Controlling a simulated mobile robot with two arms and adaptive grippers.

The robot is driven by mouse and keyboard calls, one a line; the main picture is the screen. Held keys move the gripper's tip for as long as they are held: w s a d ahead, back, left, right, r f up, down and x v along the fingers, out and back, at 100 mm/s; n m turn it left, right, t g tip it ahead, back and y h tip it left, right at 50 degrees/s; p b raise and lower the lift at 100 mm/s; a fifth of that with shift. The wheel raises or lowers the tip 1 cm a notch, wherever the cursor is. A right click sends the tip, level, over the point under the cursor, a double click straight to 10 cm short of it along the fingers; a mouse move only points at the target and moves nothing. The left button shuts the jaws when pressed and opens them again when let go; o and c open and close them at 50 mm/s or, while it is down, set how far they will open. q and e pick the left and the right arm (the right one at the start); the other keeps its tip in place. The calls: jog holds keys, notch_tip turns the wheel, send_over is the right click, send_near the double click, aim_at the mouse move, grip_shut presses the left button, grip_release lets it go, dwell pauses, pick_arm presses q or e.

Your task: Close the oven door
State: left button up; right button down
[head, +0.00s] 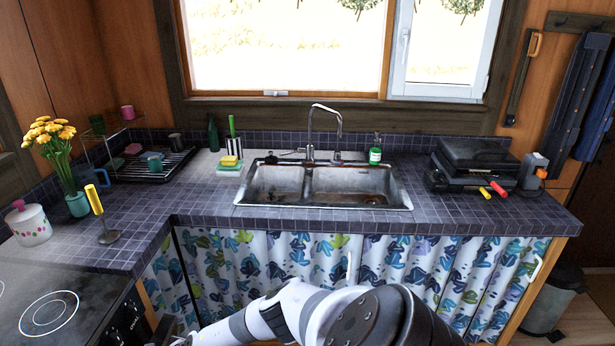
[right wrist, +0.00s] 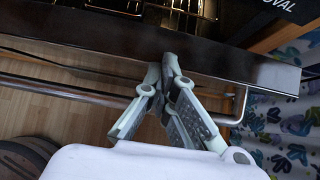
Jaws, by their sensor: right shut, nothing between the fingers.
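The oven shows in the head view as a dark cooktop (head: 85,283) with front knobs at the lower left; its door is out of sight there. In the right wrist view the oven door (right wrist: 235,72) is a dark slab with a metal handle bar (right wrist: 65,91) along its outer side. It stands open, with the lit oven racks (right wrist: 185,8) visible beyond its edge. My right gripper (right wrist: 167,62) is shut and empty, its fingertips at the door's edge near the middle; I cannot tell whether they touch. My left gripper is not in view.
The tiled counter (head: 150,220) runs beside and behind the oven, with a sink (head: 325,185). A patterned curtain (right wrist: 285,135) hangs close to the right end of the handle. Wooden floor (right wrist: 75,118) shows below the door.

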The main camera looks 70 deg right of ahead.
jog(key=w, duration=0.4)
jog(key=shift+a+r+b, duration=0.2)
jog(key=shift+a+b, duration=0.1)
jog(key=shift+a, duration=0.05)
jog(key=shift+w+a+r, duration=0.1)
jog(key=shift+w+r, duration=0.05)
jog(key=shift+w, duration=0.05)
jog(key=shift+w+r, duration=0.1)
jog(key=shift+w, duration=0.05)
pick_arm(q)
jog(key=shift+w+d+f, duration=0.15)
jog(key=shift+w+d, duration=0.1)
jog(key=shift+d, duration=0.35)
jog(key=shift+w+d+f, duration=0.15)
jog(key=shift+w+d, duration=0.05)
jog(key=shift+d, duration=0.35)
pick_arm(e)
jog(key=shift+w+a, duration=0.1)
jog(key=shift+a, duration=0.05)
